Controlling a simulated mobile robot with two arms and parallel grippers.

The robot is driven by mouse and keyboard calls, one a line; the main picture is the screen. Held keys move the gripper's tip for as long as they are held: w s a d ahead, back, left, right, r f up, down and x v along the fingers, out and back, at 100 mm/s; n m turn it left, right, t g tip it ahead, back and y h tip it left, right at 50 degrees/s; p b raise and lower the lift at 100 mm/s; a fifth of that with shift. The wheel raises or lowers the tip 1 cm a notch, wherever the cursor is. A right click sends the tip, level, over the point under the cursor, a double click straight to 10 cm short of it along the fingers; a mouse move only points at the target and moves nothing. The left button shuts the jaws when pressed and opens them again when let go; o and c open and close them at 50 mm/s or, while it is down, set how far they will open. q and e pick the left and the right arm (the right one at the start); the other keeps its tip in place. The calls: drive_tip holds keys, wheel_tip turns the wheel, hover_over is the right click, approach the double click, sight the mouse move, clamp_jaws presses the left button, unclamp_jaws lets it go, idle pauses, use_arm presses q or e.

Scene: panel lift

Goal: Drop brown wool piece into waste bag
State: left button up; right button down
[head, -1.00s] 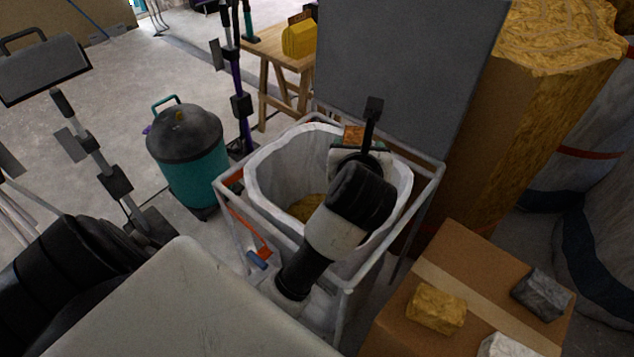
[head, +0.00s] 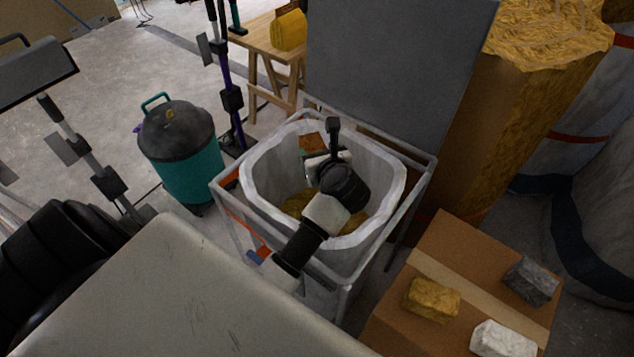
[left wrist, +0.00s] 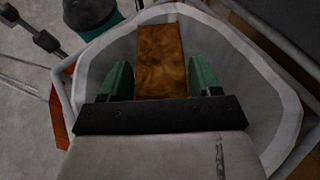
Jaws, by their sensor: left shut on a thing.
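The brown wool piece (left wrist: 161,62) is a brown block between the green fingers of my left gripper (left wrist: 161,80) in the left wrist view. In the head view the brown wool piece (head: 313,143) shows just past my left gripper (head: 318,155), which is shut on it. They are over the mouth of the waste bag (head: 262,180), a white open bag in a metal frame. Yellowish wool (head: 297,203) lies in the bottom of the bag. The bag's rim (left wrist: 285,110) surrounds the gripper in the left wrist view. My right gripper is not in view.
A cardboard box (head: 450,250) at the lower right carries yellow (head: 431,299), grey (head: 530,281) and white (head: 503,340) wool pieces. A grey panel (head: 395,75) stands behind the bag. A teal vacuum (head: 180,150) stands to its left.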

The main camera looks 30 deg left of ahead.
use_arm(q)
wheel_tip(320, 180, down, 2)
drive_tip(key=shift+b, duration=0.45)
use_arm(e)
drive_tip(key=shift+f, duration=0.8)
use_arm(q)
drive_tip(key=shift+r, duration=0.1)
drive_tip(key=o, duration=1)
drive_tip(key=shift+c, duration=0.2)
